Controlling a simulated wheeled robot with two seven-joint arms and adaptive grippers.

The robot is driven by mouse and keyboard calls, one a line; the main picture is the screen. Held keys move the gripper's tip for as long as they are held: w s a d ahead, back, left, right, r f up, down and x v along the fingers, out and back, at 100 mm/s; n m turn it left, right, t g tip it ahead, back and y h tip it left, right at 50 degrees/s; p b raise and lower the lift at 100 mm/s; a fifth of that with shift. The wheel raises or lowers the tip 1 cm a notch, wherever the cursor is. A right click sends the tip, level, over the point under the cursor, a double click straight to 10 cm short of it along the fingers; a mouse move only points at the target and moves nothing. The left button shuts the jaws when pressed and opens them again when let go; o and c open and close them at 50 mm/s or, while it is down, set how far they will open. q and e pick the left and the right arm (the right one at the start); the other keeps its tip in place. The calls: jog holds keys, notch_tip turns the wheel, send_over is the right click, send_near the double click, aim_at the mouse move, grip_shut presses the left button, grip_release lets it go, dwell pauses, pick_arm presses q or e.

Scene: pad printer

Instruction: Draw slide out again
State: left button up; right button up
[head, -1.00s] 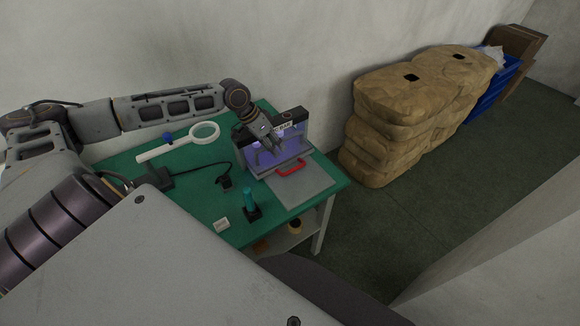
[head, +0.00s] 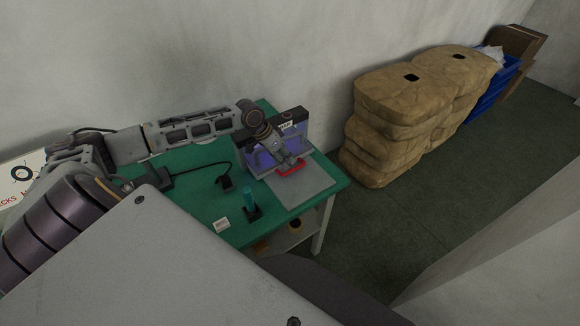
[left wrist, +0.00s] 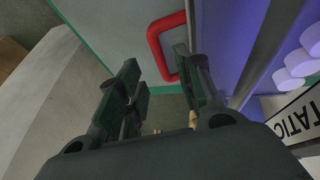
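The pad printer (head: 270,147), a dark-framed box with a lit violet inside, stands on the green table. A red handle (head: 293,171) shows at its front, above a flat grey plate (head: 303,190); I take it for the slide's handle. My left gripper (head: 286,162) is at the handle and partly covers it. In the left wrist view, my left gripper (left wrist: 160,78) is open, and the red handle (left wrist: 155,45) reaches between its fingers, close to the right finger. I cannot tell whether they touch. My right gripper is not in view.
A teal bottle-like item (head: 249,200) in a black holder, a small white block (head: 221,224) and a black cabled device (head: 226,183) are on the green table (head: 200,205). Brown wrapped bales (head: 400,120) stand on the floor at right. A wall runs behind the table.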

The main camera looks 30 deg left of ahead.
pick_arm(q)
jog(key=shift+x, duration=2.75)
grip_shut()
